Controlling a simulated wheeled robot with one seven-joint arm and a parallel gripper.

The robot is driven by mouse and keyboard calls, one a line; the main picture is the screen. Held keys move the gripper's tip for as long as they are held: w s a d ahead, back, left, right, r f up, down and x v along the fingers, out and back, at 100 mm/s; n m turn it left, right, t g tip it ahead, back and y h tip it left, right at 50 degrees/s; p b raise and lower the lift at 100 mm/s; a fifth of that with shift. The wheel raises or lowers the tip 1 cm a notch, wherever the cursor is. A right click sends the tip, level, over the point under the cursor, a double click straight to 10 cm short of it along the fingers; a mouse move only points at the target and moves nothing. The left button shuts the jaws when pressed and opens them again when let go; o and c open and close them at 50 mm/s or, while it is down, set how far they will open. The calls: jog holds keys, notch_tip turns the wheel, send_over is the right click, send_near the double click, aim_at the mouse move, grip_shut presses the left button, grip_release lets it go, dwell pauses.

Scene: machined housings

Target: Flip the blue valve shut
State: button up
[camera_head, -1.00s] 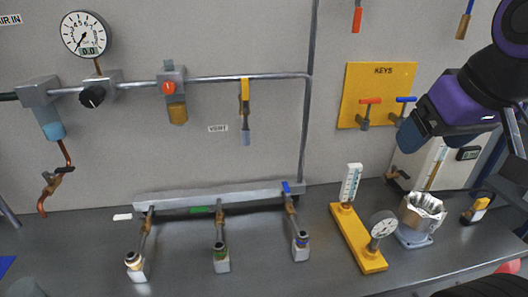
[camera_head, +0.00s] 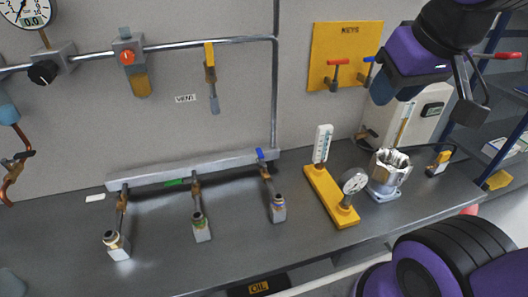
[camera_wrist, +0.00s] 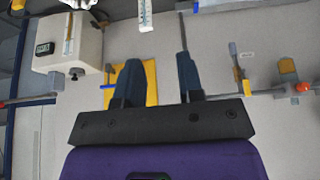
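The blue valve handle (camera_head: 261,154) is a small blue lever on the right-hand branch of the grey manifold (camera_head: 190,171). It stands up at the manifold's edge, above a pipe that runs down to a grey block (camera_head: 278,212). A bit of blue at the top edge of the wrist view may be this handle. My gripper (camera_wrist: 158,75) is open and empty, with two dark fingers apart in front of the wall and the yellow KEYS board. In the head view my purple wrist is at the upper right, well away from the valve; the fingertips are not clear there.
The KEYS board (camera_head: 345,50) holds a red key (camera_head: 338,65) and a blue one (camera_head: 368,66). A yellow gauge stand (camera_head: 331,195) and a metal cup (camera_head: 387,170) stand right of the manifold.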

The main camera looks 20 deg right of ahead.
jog(key=w, duration=0.1)
jog(key=w+f, duration=0.1)
jog(key=shift+w+a+h, duration=0.1)
jog(key=shift+w+h, duration=0.2)
grip_shut()
jog(key=w+a+f+y, duration=0.1)
jog(key=w+f+y, duration=0.2)
jog(key=w+f, duration=1)
jog(key=w+a+f+n+y, duration=0.1)
jog(key=w+a+f+y, duration=0.1)
jog(key=w+f, duration=1.1)
jog(key=shift+w+a+g+y, duration=0.2)
jog(key=shift+w+g+y, duration=0.1)
jog(key=shift+y, duration=0.4)
